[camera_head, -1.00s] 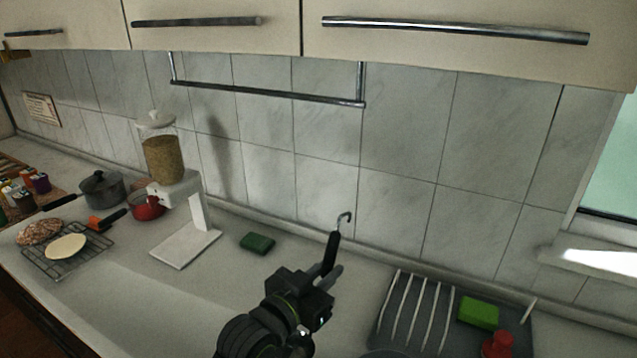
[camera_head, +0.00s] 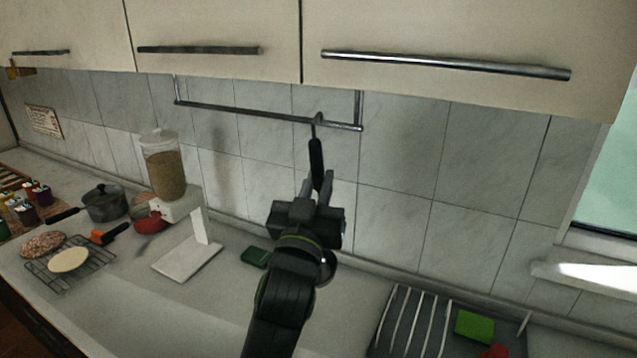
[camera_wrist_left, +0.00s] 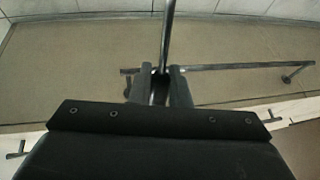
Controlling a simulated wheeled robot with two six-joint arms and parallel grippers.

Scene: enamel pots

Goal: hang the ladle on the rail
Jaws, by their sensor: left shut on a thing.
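The ladle (camera_head: 316,158) has a dark handle with a grey hook at its upper end. My left gripper (camera_head: 317,188) is shut on the handle and holds it upright, hook up. The hook is at the right part of the metal rail (camera_head: 240,113), overlapping it in the head view; I cannot tell whether it is over the bar or in front of it. In the left wrist view the fingers (camera_wrist_left: 162,85) close around the handle, a metal shaft (camera_wrist_left: 167,35) runs up from them, and the rail (camera_wrist_left: 240,67) crosses behind. The ladle's bowl is hidden. My right gripper is not in view.
Cabinets with bar handles (camera_head: 445,64) hang above the rail. Below are a dispenser (camera_head: 165,172) on a white stand, a dark green sponge (camera_head: 254,257), and a dish rack (camera_head: 415,322) with a bright green sponge (camera_head: 475,327). The tiled wall around the rail is clear.

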